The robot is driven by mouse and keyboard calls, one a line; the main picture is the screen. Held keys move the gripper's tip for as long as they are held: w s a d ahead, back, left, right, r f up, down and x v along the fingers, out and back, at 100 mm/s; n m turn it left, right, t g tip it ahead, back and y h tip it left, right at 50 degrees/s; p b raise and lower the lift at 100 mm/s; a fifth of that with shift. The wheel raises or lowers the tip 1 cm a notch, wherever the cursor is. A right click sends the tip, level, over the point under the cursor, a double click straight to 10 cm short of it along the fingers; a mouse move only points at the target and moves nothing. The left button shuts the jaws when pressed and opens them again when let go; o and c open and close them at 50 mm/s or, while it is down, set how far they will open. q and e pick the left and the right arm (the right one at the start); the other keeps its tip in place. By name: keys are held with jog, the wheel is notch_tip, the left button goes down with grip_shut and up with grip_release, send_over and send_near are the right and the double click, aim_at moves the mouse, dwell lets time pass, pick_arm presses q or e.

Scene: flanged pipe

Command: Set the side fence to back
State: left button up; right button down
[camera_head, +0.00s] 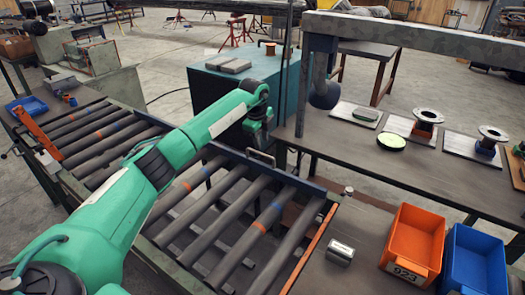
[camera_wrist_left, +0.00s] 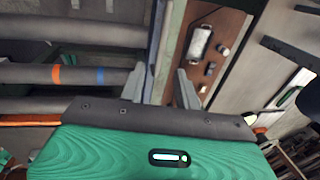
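The side fence looks like the dark blue rail (camera_head: 228,152) along the back edge of the roller table, with a pale metal handle (camera_head: 262,158) on it; I cannot tell its set position. My left gripper (camera_head: 256,138) points down just above the handle and rail, at the far end of my green arm. In the left wrist view its two grey fingers (camera_wrist_left: 160,88) stand apart, with a long grey rail (camera_wrist_left: 170,45) running beneath between them. I see nothing held. The handle is not clear in that view. My right gripper is not in view.
Grey rollers (camera_head: 205,215) with orange and blue bands fill the table. An orange bin (camera_head: 411,246), a blue bin (camera_head: 475,260) and a metal cylinder (camera_head: 340,252) are at the front right. A workbench (camera_head: 345,145) with flanged parts stands behind, under a grey beam (camera_head: 420,38).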

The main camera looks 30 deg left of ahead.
pick_arm(q)
notch_tip(320, 180, up, 8)
jog(key=s+b, duration=0.1)
jog(key=shift+s+b, duration=0.3)
jog(key=shift+s, duration=0.05)
